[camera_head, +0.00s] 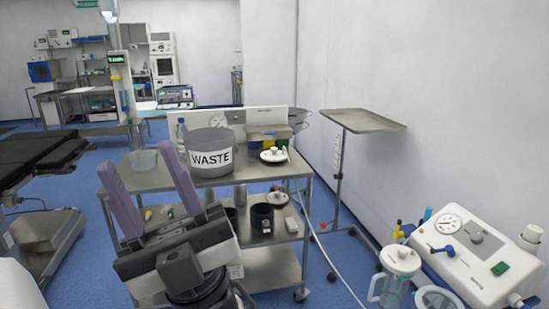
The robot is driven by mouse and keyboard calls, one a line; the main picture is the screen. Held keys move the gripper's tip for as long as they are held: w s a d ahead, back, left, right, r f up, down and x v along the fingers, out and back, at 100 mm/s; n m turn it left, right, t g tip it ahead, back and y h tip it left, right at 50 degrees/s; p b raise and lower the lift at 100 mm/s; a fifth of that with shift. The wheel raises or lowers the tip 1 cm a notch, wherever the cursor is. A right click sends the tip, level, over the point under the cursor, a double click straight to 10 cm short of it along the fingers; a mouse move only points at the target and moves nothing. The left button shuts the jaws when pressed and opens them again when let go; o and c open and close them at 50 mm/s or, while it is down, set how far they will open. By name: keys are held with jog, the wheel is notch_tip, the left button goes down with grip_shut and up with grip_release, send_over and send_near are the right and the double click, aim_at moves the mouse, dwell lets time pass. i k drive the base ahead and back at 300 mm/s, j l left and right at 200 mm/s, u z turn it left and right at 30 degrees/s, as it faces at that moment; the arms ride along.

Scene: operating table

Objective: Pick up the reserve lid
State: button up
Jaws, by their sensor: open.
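Two round lid-like discs with knobs show on the steel trolley (130,174). One pale disc (265,157) lies on the top shelf, right of the grey WASTE bin. A darker-rimmed disc (270,198) is on the shelf below, partly in shadow. I cannot tell which is the reserve lid. My gripper (135,155) is in the left foreground with its two purple fingers spread apart and nothing between them. It is to the left of both discs and apart from them.
The WASTE bin (209,170) stands on the trolley's top shelf, with a bottle (182,134) behind it. A black mug-like container (262,219) stands lower. A tray stand (362,121) is at the right. A white device (480,255) fills the lower right.

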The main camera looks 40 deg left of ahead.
aim_at(273, 156)
jog(key=i+j+u, duration=0.1)
jog(key=u, duration=0.4)
jog(key=i+j+u, duration=0.15)
jog(key=u, duration=0.35)
